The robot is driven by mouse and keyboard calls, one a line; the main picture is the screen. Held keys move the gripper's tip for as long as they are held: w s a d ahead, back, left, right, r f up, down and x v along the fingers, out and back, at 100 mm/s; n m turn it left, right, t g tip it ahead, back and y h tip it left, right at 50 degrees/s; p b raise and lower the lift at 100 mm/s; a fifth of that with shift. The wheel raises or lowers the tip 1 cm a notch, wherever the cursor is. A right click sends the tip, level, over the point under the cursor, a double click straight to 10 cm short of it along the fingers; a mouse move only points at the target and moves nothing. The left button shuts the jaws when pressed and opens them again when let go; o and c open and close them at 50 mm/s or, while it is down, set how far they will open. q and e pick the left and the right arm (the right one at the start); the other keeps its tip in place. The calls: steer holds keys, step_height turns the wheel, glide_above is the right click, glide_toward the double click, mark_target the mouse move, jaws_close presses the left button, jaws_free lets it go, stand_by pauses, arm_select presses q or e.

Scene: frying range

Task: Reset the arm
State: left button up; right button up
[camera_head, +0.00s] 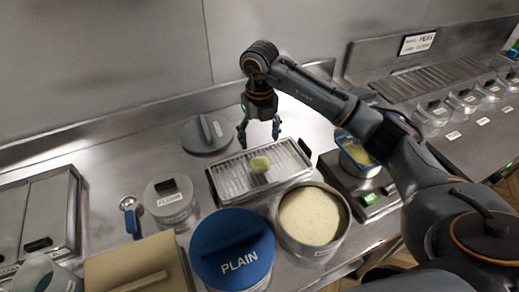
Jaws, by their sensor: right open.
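My right gripper (259,133) hangs from the arm that comes in from the right. It is open and empty, fingers pointing down, above the back edge of a metal tray with a rack (230,183). A small pale green piece of food (260,164) sits on the tray, just below and in front of the fingers, apart from them. My left gripper does not show.
A round pan of pale flour-like content (310,216) and a blue lid marked PLAIN (232,250) stand in front of the tray. A grey lid (207,135) lies behind left, a FLOUR container (171,200) at left. A scale (372,193) bearing a blue-rimmed container (358,158) stands right.

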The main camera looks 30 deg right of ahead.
steer(key=shift+r, duration=1.8)
